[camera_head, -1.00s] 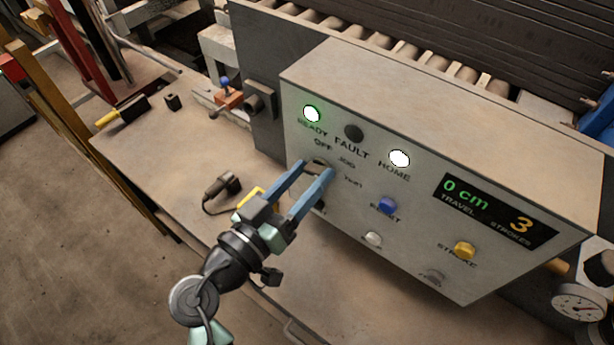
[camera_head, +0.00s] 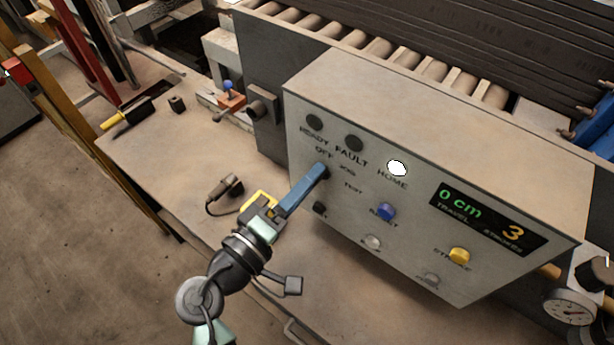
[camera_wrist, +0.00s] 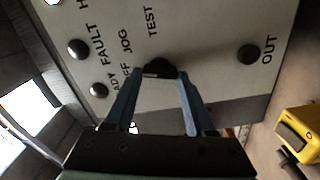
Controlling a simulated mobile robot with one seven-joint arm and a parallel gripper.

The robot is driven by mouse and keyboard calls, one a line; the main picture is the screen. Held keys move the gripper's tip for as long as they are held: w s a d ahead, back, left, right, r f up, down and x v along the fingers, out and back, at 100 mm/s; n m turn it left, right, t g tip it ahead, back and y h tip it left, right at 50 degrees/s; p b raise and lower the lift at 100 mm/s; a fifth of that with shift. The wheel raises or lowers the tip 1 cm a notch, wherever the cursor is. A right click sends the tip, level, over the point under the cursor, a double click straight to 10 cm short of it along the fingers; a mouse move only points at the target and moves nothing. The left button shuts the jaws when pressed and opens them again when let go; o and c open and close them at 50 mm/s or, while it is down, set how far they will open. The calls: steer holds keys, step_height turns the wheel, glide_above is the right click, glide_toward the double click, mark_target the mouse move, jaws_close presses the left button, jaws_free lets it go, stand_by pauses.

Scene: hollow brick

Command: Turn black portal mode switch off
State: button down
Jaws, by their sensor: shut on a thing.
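The black mode switch (camera_wrist: 160,67) is a round knob on the grey control panel, beside the labels OFF, JOG and TEST. In the wrist view, my gripper (camera_wrist: 158,77) has its two blue fingers on either side of the knob, shut on it. A pale mark shows on the knob's near edge, on the side towards OFF. In the head view, my gripper (camera_head: 322,171) reaches the panel just below OFF, and its fingers hide the knob. The READY lamp (camera_head: 314,122) and FAULT lamp (camera_head: 354,143) are dark. The HOME lamp (camera_head: 397,168) is lit white.
The control box (camera_head: 470,150) also carries a blue RESET button (camera_head: 386,211), a yellow STROKE button (camera_head: 459,255) and a display (camera_head: 488,220) reading 0 cm and 3. A yellow object (camera_head: 258,203) and a dark corded device (camera_head: 226,187) lie on the bench near my gripper.

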steer(key=shift+n+p, duration=0.6)
steer(key=shift+n, duration=1)
steer(key=shift+f, duration=0.1)
steer(key=shift+c, duration=1.2)
jaws_free()
steer(key=b+v, duration=0.3)
steer(key=v, duration=1)
